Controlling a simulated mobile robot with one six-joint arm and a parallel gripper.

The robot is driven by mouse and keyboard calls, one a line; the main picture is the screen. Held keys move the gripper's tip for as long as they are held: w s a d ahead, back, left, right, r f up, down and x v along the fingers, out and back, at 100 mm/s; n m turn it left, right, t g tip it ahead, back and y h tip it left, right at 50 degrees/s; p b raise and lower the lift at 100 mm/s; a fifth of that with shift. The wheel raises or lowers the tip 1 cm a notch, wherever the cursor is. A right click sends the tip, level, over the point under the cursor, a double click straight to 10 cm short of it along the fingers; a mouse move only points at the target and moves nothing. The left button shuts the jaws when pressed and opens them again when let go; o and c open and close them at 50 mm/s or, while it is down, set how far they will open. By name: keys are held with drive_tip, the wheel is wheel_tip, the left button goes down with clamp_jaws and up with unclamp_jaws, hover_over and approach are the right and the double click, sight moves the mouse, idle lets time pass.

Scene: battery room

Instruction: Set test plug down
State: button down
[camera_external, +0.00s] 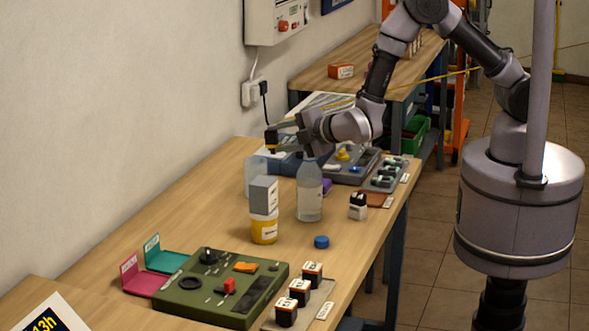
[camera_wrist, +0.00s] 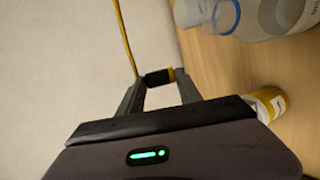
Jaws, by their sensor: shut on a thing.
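My gripper (camera_external: 271,141) is above the far part of the wooden workbench (camera_external: 215,200), near the wall. In the wrist view my gripper (camera_wrist: 158,78) is shut on a small black cylinder with a yellow end, which I take to be the test plug (camera_wrist: 157,78). A thin yellow line (camera_wrist: 126,40) runs up from beside it; I cannot tell if it is attached.
A blue cap (camera_external: 321,241) lies nearby. A green panel (camera_external: 190,306) is at the front. Bare bench lies left of the jar.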

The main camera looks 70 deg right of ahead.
drive_tip(key=w+a+f+n+y+b, duration=0.25)
drive_tip(key=w+n+y+b, duration=0.45)
drive_tip(key=w+y, duration=0.5)
drive_tip(key=f+n+g+y+b, duration=0.1)
drive_tip(key=f+n, duration=0.1)
drive_tip(key=f, duration=0.3)
drive_tip(key=s+d+f+n+g+y+b, duration=0.1)
drive_tip(key=f+n+b, duration=0.1)
drive_tip(key=f, duration=0.3)
drive_tip(key=d+f+n+g+y+b, duration=0.1)
drive_tip(key=f, duration=0.5)
drive_tip(key=shift+s+d+n+y+b, duration=0.15)
drive_tip(key=shift+d+n+y+b, duration=0.15)
drive_tip(key=shift+n+y, duration=0.1)
drive_tip(key=shift+f, duration=0.1)
